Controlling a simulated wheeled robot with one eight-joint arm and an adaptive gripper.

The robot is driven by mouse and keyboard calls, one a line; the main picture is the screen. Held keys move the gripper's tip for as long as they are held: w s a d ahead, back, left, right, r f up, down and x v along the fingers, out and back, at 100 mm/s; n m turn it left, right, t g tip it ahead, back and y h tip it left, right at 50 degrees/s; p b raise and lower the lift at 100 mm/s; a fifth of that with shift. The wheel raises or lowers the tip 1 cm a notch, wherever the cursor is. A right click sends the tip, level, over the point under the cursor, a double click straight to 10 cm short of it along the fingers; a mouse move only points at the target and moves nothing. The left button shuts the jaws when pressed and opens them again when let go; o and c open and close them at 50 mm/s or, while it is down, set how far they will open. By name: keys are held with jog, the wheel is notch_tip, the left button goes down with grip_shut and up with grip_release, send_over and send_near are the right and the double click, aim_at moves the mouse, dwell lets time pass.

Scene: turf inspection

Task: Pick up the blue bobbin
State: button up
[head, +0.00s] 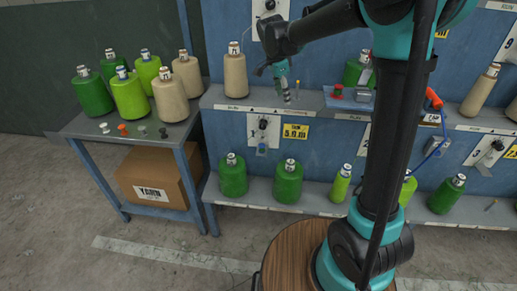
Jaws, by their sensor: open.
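I cannot clearly make out a blue bobbin in the head view. Small spool-like pieces lie at the front of the left table: a pale green one (104,128), an orange one (122,128), a grey one (141,131) and a dark one (163,132). My gripper (287,97) is open and points down at the upper shelf, between a tall beige cone and a blue tray (349,103). A thin peg (297,89) stands close to its right. Whether anything lies between the fingers is too small to tell.
A beige cone (235,72) stands left of my gripper on the upper shelf (330,114). The blue tray holds a small red-topped piece (338,91) and a grey piece. Green cones (233,176) fill the lower shelf. A cardboard box (153,182) sits under the left table (185,128).

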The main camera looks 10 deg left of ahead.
jog(key=s+a+f+n+t, duration=0.1)
jog(key=s+a+f+n, duration=0.15)
jog(key=a+f, duration=0.35)
jog(key=s+a+f+n+t, duration=0.1)
jog(key=s+a+f+n, duration=0.15)
jog(key=a+f, duration=0.3)
send_over(262, 145)
jog(key=s+a, duration=0.2)
jog(key=shift+n+h, duration=0.3)
jog(key=shift+n, duration=0.1)
notch_tip(262, 145, down, 11)
jog(key=shift+w+d+r, duration=0.1)
jog(key=shift+d+r, duration=0.05)
jog(key=shift+r, duration=0.05)
jog(key=shift+x, duration=2.9)
jog(key=shift+d, duration=0.15)
jog(key=shift+c, duration=0.6)
jog(key=c, duration=0.9)
